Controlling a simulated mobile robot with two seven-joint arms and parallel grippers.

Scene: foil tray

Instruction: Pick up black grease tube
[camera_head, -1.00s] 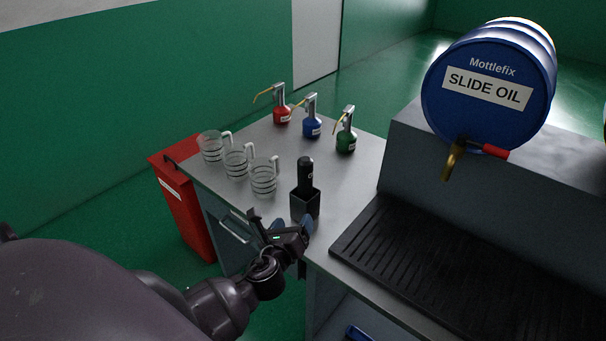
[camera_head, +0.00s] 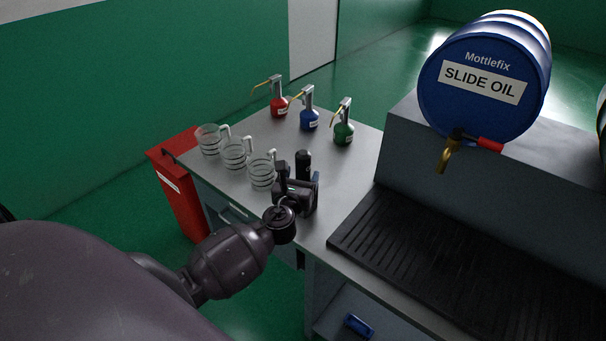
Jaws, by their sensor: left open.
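The black grease tube (camera_head: 303,160) stands upright on the grey bench, with only its upper part showing. Its black square holder is mostly hidden behind my gripper. My left gripper (camera_head: 299,176) is open at the tube, with one finger to the left of it and a blue-tinted finger to the right. I cannot tell whether the fingers touch the tube. My right gripper is not in view.
Clear measuring jugs (camera_head: 235,154) stand just left of the gripper. Red (camera_head: 279,107), blue (camera_head: 310,120) and green (camera_head: 343,132) oil cans stand behind. A blue slide oil drum (camera_head: 478,85) lies above a black ribbed drip tray (camera_head: 420,260) on the right. A red bin (camera_head: 180,195) stands left.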

